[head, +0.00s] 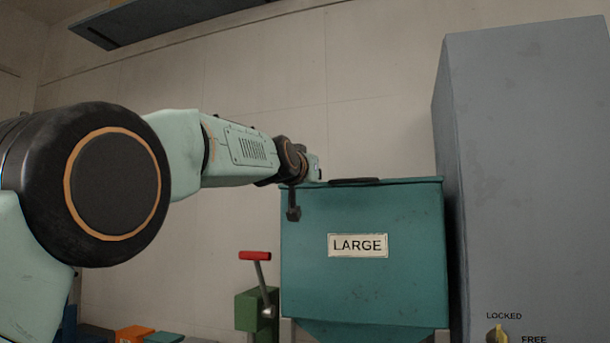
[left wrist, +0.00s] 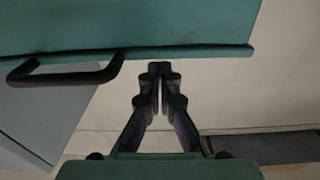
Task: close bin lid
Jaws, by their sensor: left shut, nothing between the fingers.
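The teal bin (head: 362,285) carries a label reading LARGE and stands right of centre in the head view. Its teal lid (head: 415,182) shows as a thin, nearly level edge along the top. A dark handle (head: 355,181) lies along the lid, and in the left wrist view the black handle (left wrist: 65,77) is left of my fingers. My left arm reaches to the bin's top left corner. My left gripper (left wrist: 160,68) is shut and empty, its tips close to the edge of the teal surface; contact cannot be told. My right gripper is not in view.
A tall grey cabinet (head: 530,170) with a LOCKED/FREE knob (head: 497,334) stands close to the bin's right. A red-handled lever (head: 256,256) on a green block is left of the bin. Orange and green boxes sit lower left.

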